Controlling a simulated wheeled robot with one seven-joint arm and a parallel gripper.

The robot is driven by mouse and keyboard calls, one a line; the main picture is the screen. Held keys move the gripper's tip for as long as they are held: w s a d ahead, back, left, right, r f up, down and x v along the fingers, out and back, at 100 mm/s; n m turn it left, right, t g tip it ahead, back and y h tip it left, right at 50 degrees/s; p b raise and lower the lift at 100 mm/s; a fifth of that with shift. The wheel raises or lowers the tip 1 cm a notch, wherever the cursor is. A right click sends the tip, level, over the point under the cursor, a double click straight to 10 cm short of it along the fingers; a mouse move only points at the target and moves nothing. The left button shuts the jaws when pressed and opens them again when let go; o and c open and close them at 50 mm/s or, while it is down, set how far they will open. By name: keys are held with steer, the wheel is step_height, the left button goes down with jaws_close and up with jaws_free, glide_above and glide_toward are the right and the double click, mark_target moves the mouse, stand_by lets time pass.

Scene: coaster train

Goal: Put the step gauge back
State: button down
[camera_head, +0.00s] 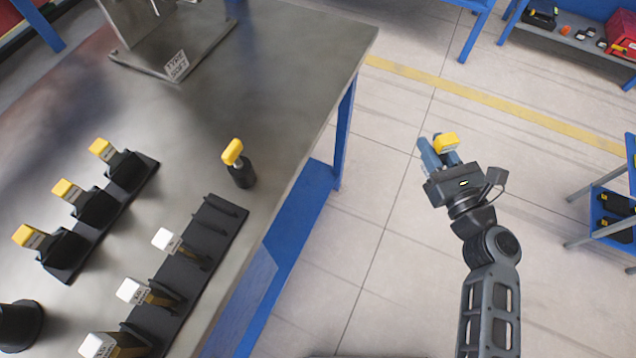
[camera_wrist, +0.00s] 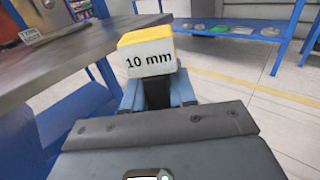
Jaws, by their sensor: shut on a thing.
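My gripper (camera_head: 438,158) is out over the floor, right of the metal workbench and apart from it. It is shut on a gauge with a yellow top (camera_head: 447,142), which I take to be the step gauge. In the wrist view its pale face (camera_wrist: 150,61) reads "10 mm", and it sits upright between the blue fingers; its lower part is hidden. A black rack (camera_head: 222,212) near the bench's right edge holds white-capped gauges (camera_head: 167,240), and its far end looks empty. Another black rack (camera_head: 140,176) to the left holds three yellow-capped gauges (camera_head: 68,190).
A black cylinder with a yellow-topped piece (camera_head: 232,152) stands near the bench's right edge. A metal stand with a label (camera_head: 176,65) is at the back. A blue shelf unit (camera_head: 600,200) stands at the right. The floor around my gripper is clear.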

steer(key=s+a+r+n+g+y+b, duration=0.15)
steer(key=a+r+n+g+y, duration=0.35)
steer(key=a, duration=0.5)
steer(key=s+a+r+n+g+y, duration=0.2)
steer(key=s+a+r+g+y, duration=0.1)
steer(key=a+r, duration=0.55)
steer(key=s+a+r+n+g+y, duration=0.2)
steer(key=a+r+n+g+y, duration=0.15)
steer(key=a, duration=0.75)
steer(key=s+a+r+n+g+b, duration=0.1)
steer(key=s+a+n+g+b, duration=0.4)
steer(key=s+a, duration=0.45)
steer(key=shift+m+g+y, duration=0.25)
steer(key=shift+m+y, duration=0.1)
steer(key=shift+m, duration=0.3)
steer(key=f, duration=0.3)
steer(key=f+b, duration=0.1)
steer(key=f, duration=0.2)
steer(key=f+b, duration=0.1)
steer(key=f, duration=0.2)
steer(key=shift+a, duration=0.3)
steer(key=shift+f, duration=0.15)
steer(key=c, duration=0.9)
jaws_free()
